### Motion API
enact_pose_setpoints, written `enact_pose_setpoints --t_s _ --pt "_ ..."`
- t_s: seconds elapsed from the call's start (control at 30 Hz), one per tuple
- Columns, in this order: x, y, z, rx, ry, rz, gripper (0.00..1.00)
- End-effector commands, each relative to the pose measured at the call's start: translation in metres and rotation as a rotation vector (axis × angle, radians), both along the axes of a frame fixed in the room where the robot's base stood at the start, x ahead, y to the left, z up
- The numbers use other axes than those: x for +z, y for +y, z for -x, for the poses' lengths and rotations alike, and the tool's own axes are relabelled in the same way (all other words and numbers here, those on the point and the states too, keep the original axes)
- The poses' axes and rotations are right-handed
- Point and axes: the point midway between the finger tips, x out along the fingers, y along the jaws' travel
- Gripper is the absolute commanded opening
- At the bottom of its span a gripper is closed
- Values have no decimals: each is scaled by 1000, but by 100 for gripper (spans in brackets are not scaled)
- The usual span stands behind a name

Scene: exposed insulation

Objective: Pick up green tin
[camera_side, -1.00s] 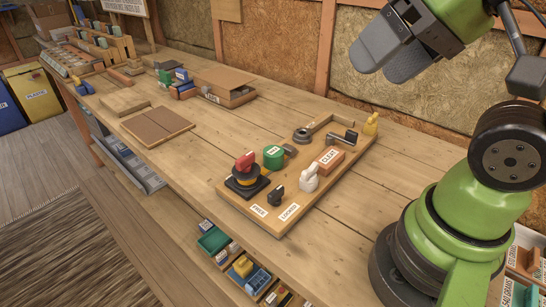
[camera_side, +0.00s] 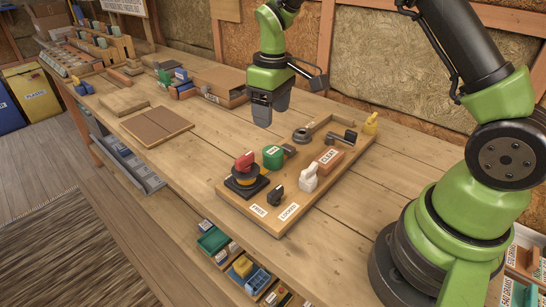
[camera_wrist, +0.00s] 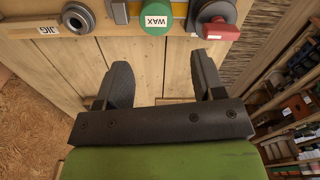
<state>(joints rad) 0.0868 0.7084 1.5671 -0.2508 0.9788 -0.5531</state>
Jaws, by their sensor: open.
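The green tin (camera_side: 273,157) stands upright on a wooden board (camera_side: 237,207) on the bench. In the wrist view the green tin (camera_wrist: 157,16) shows at the top edge, partly cut off, with a white label reading WAX. My gripper (camera_side: 272,113) points down over the bench, behind the tin as seen from the side camera, and is apart from it. In the wrist view my gripper (camera_wrist: 160,70) has its two fingers spread with only bare bench planks between them. It is open and empty.
A red-topped knob (camera_side: 245,163) stands left of the tin.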

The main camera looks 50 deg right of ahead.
Motion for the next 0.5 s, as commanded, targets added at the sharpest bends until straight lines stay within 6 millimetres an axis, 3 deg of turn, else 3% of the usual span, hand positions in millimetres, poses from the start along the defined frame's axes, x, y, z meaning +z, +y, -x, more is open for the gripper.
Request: enact_pose_setpoints --t_s 0.33,0.5 --pt "-51 -3 -3 27 33 5 63" --pt "-65 -3 -3 25 30 5 63"
